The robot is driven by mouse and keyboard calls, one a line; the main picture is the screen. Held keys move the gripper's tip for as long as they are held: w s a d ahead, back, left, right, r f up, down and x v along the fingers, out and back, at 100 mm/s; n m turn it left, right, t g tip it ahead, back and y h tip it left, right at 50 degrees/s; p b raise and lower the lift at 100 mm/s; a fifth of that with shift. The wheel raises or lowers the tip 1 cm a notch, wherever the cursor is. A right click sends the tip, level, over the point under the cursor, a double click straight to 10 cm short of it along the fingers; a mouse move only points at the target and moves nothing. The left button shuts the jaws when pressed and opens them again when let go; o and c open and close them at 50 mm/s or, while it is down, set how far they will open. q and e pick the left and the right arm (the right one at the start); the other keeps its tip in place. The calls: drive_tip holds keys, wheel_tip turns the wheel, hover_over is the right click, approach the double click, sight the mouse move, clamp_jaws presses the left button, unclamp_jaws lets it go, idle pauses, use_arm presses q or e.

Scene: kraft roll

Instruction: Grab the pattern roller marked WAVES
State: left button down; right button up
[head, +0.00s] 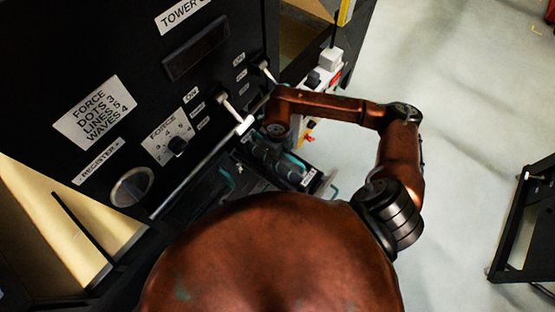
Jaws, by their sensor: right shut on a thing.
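My right gripper (265,148) is at the end of my copper arm, low in front of the black machine. It is small and partly hidden by the wrist. It is shut on a dark grey roller (284,166) in the dark tray area at the machine's foot. A small white label (308,177) sits by the roller's right end; its word is too small to read, so I cannot tell if it says WAVES. I cannot tell whether the roller still touches its support. My left gripper is not in view.
The black machine has a placard (94,112) reading FORCE, DOTS 3, LINES 5, WAVES 4, a force dial (176,146), a register wheel (132,186) and white-tipped levers (243,122). Teal hooked parts (227,177) flank the roller. Pale floor (470,120) is clear at right; a black frame (522,220) stands there.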

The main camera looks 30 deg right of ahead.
drive_tip(key=c, duration=1)
drive_tip(key=shift+w+r, duration=0.1)
